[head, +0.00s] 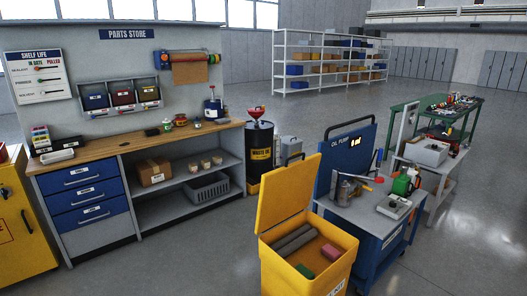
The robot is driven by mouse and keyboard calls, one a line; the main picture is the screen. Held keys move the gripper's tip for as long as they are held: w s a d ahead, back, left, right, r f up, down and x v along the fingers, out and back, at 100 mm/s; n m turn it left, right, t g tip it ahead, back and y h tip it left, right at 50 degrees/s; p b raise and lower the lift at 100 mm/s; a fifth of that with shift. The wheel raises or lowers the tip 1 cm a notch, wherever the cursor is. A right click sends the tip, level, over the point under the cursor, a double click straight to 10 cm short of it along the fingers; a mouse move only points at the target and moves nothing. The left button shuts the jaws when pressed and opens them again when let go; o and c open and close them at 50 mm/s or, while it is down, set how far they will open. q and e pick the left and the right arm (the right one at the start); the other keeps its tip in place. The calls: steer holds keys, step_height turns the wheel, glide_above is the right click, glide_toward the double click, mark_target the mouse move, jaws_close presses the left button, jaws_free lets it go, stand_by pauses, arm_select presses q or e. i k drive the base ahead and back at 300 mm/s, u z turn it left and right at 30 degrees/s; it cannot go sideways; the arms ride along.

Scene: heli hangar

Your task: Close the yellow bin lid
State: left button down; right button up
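The yellow bin (284,268) stands at the bottom centre of the head view, its lower part cut off by the frame edge. Its yellow lid (286,193) is open and stands nearly upright at the bin's back left side. Neither of my grippers shows in this view.
A blue cart (378,246) with an oil pump stands close to the bin's right. A workbench (150,150) with blue drawers and a dark waste drum (260,150) are behind left. A yellow cabinet (22,235) is at far left. Floor left of the bin is clear.

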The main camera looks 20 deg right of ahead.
mark_target(285, 192)
steer(key=z, duration=0.1)
steer(key=i, duration=0.7)
steer(key=z, duration=1)
steer(key=i, duration=0.65)
steer(key=z, duration=0.65)
